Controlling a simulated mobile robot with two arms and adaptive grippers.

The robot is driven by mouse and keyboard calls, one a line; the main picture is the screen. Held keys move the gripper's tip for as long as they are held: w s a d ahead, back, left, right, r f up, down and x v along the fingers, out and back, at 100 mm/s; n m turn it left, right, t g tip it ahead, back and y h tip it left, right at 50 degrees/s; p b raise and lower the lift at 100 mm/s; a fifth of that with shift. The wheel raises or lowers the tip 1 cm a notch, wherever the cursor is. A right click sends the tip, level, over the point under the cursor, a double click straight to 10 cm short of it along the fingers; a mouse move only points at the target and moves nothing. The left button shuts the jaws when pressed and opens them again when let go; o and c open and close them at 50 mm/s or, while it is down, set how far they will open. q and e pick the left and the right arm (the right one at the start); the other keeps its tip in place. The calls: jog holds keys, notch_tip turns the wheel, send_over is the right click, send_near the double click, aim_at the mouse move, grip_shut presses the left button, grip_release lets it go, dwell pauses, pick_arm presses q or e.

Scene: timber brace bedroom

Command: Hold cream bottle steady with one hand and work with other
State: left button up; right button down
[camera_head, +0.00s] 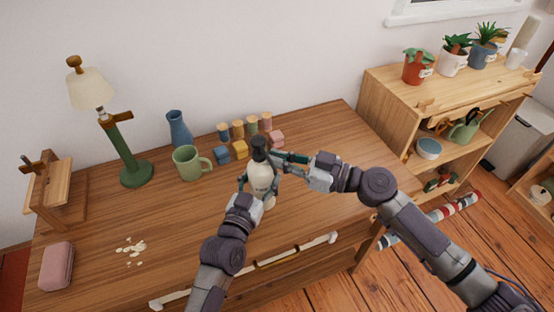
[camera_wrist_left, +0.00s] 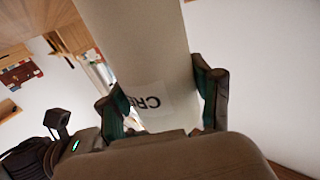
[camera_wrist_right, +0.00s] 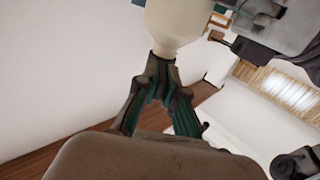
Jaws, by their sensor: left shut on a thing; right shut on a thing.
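The cream bottle (camera_head: 261,179), pale with a dark cap (camera_head: 259,146), stands roughly upright near the front of the wooden desk (camera_head: 195,215). I cannot tell if its base touches the desk. My left gripper (camera_head: 258,190) is shut around its body; in the left wrist view the pale bottle (camera_wrist_left: 140,45) with a label reading "CRE" is between the fingers (camera_wrist_left: 165,100). My right gripper (camera_head: 273,159) reaches in from the right at the top. In the right wrist view its fingers (camera_wrist_right: 160,85) are shut on the dark cap, against the bottle's pale shoulder (camera_wrist_right: 185,25).
Behind the bottle are small colored jars and blocks (camera_head: 240,150), a green mug (camera_head: 188,163) and a blue vase (camera_head: 179,129). A green lamp (camera_head: 127,150), pale crumbs (camera_head: 131,249) and a pink case (camera_head: 57,265) are at left. A shelf with plants (camera_head: 430,88) stands right. Desk space left of the bottle is clear.

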pick_arm(q)
jog(key=shift+a, duration=0.1)
pick_arm(e)
jog(key=shift+w+d+f+n+g+y, duration=0.15)
jog(key=shift+w+n+g, duration=0.5)
jog(key=shift+n+g, duration=1.3)
jog(key=shift+w+r+n+g+y, duration=0.1)
jog(key=shift+w+n+g, duration=0.8)
jog(key=shift+g, duration=1.8)
jog(key=shift+w+d+f+n+g+y, duration=0.15)
jog(key=shift+w+n+g, duration=0.3)
jog(key=shift+n+g, duration=1.6)
jog(key=shift+a+g, duration=0.1)
jog(key=shift+g, duration=0.5)
pick_arm(q)
jog(key=shift+w, duration=0.1)
pick_arm(e)
jog(key=c, duration=1.3)
grip_release()
jog(key=shift+a+r, duration=0.1)
jog(key=shift+r, duration=0.05)
jog(key=shift+v, duration=3.8)
